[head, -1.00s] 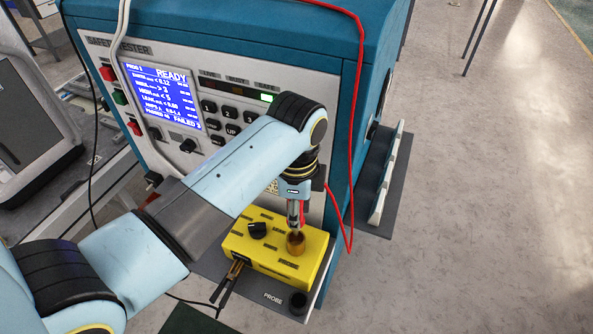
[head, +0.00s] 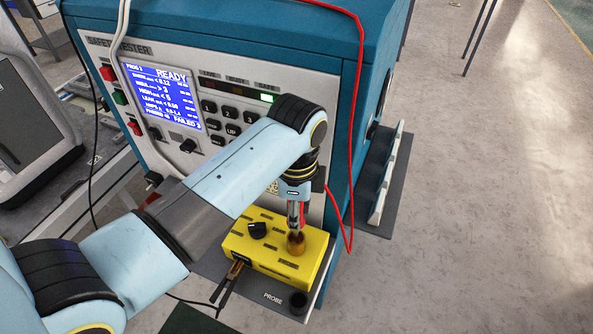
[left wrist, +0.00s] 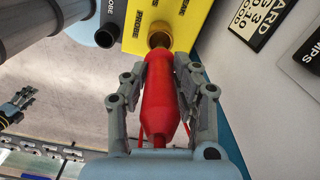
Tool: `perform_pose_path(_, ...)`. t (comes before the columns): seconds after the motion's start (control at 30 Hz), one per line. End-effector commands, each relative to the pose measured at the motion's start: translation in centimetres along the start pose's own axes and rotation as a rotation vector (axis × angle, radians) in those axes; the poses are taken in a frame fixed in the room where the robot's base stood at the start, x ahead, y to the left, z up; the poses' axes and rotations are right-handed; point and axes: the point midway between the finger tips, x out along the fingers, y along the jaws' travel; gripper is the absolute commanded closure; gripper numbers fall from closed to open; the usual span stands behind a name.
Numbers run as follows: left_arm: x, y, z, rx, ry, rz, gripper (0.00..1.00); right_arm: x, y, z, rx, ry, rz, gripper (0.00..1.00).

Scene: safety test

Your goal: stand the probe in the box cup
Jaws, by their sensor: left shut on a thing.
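The red probe (left wrist: 160,105) is held in my left gripper (left wrist: 168,66), shut around its body with a grey finger on each side. The box cup (head: 296,246) is a brass cup on top of the yellow box (head: 262,262). It also shows at the probe's front end in the left wrist view (left wrist: 159,29). In the head view my left gripper (head: 296,212) points down right above the cup. The probe's tip is at the cup's mouth; how deep it sits is hidden. Part of my right gripper (left wrist: 16,106) seems to show at the left wrist view's edge.
The teal tester (head: 210,65) stands behind the box, its screen reading READY. A black holder (head: 298,301) marked PROBE stands empty on the shelf in front. A red lead (head: 353,130) hangs at the right. Dark clips (head: 229,279) hang beside the box.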

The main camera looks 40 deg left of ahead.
Motion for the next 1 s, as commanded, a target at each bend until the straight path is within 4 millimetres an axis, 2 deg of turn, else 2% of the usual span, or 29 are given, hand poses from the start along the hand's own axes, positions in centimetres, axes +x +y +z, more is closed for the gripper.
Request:
perform_pose_path(0.37,0.2,0.0,0.0,0.000,0.000,0.000,0.96,0.1,-0.4,0.0,0.002,0.000,-0.004,0.48)
perform_pose_path(1.0,2.4,0.0,0.0,0.000,0.000,0.000,0.96,1.1,-0.6,0.1,0.002,0.000,-0.005,0.48)
